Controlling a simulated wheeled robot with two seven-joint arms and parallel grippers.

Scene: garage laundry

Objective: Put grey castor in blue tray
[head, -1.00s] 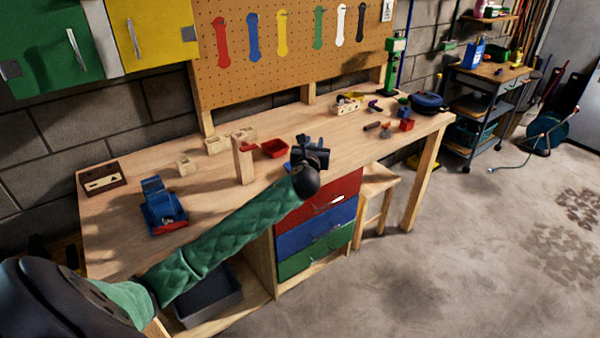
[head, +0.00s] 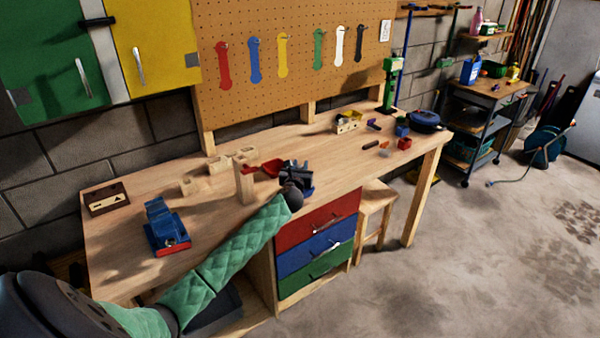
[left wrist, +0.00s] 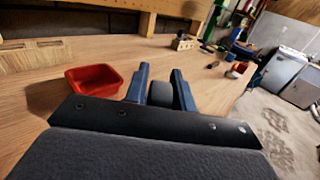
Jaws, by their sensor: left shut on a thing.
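My left gripper (head: 297,170) is over the workbench, just right of the small red tray (head: 271,167). In the left wrist view its two fingers (left wrist: 160,84) are shut on a grey rounded thing, which appears to be the grey castor (left wrist: 160,94). The castor cannot be made out in the head view. My right gripper is not in view.
A blue toy-like machine (head: 165,230) is at the left. Small coloured blocks (head: 404,143) and a wooden box (head: 347,122) are to the right. The bench front between is clear.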

